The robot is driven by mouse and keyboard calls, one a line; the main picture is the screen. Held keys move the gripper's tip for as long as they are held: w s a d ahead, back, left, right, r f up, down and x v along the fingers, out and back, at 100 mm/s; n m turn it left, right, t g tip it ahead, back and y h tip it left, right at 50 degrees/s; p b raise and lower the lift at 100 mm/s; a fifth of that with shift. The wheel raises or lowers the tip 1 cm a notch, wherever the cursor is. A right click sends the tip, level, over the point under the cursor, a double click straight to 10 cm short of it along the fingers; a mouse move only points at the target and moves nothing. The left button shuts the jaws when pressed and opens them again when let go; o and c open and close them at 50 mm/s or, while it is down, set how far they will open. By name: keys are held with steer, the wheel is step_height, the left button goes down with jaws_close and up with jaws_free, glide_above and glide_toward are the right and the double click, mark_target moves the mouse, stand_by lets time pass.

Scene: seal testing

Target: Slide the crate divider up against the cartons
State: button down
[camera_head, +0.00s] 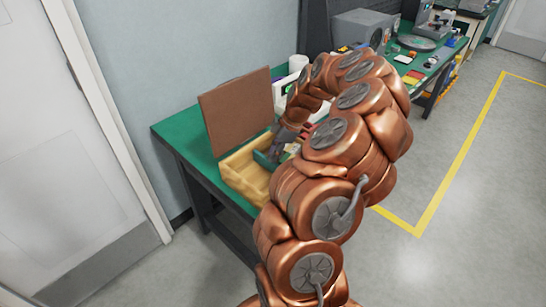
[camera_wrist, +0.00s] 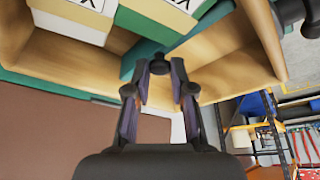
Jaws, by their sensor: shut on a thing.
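The light wooden crate (camera_head: 240,184) stands on the green bench, and its inside shows in the wrist view (camera_wrist: 235,55). The teal crate divider (camera_head: 264,161) stands across the crate; in the wrist view the divider (camera_wrist: 140,58) runs slantwise beside the cartons. Two cartons with white labels, a yellowish one (camera_wrist: 72,22) and a green-and-cream one (camera_wrist: 160,18), sit at the upper left there. I cannot tell whether the divider touches them. My gripper (camera_head: 284,146) reaches down into the crate; its fingers (camera_wrist: 158,88) are shut at the divider, and their contact is partly hidden.
A brown board (camera_head: 238,110) stands upright behind the crate. The green bench top (camera_head: 182,130) is clear at the left. A grey machine (camera_head: 362,28) and small parts fill the far bench. Open floor (camera_head: 450,180) lies at the right.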

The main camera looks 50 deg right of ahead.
steer(key=shift+d, duration=0.15)
steer(key=c, duration=1)
jaws_free()
steer(key=v, duration=1.2)
steer(key=shift+w, duration=0.1)
